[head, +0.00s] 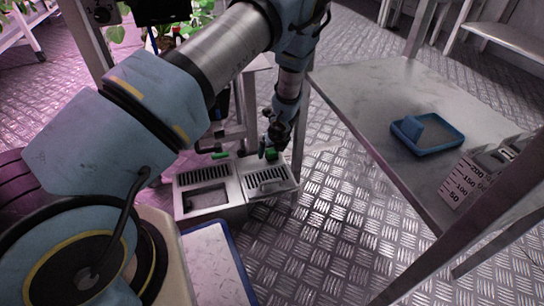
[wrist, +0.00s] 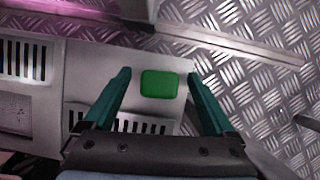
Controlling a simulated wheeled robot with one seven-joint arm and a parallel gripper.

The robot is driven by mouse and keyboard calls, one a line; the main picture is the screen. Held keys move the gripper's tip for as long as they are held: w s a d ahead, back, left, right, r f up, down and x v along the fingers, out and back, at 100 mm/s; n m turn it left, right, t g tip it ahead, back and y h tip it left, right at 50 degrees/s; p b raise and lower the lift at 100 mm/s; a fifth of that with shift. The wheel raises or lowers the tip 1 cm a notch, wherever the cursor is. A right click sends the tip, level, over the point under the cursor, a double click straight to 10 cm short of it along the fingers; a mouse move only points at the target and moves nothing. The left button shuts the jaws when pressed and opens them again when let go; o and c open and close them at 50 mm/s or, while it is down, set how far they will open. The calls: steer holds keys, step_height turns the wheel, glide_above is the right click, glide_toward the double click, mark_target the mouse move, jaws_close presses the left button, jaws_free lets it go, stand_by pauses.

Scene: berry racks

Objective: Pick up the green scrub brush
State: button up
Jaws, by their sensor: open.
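The green scrub brush (wrist: 160,84) shows as a green rounded block in the wrist view, on the pale top of a slotted metal box (wrist: 88,80). My gripper (wrist: 159,75) is open above it, with one teal finger on each side of the block and a gap at both sides. In the head view the gripper (head: 267,150) points down at the box, and the green block (head: 271,154) is partly hidden by the fingers. I cannot tell the height of the fingertips above the box.
Another green piece (head: 220,155) lies at the back of the left slotted box (head: 210,208). A metal table (head: 375,85) at the right holds a blue tray (head: 440,148). A table leg (head: 301,125) stands close to my gripper. A blue-edged pale panel (head: 212,262) is in front.

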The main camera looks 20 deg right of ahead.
steer(key=c, duration=1.4)
steer(key=shift+s+a+r, duration=0.1)
steer(key=shift+s+a+r+b, duration=0.2)
steer(key=shift+s+r+b, duration=0.15)
steer(key=s+a+b, duration=0.1)
steer(key=s+r+b, duration=0.1)
steer(key=b, duration=0.1)
steer(key=s+a+r+b, duration=0.1)
steer(key=b, duration=0.1)
steer(key=shift+s+a, duration=0.25)
steer(key=shift+a, duration=0.05)
steer(key=s+a+r, duration=0.1)
steer(key=s, duration=0.1)
steer(key=s+a+r, duration=0.4)
steer(key=shift+s+a+r+b, duration=0.1)
steer(key=shift+s+a+b, duration=0.2)
steer(key=shift+b, duration=0.1)
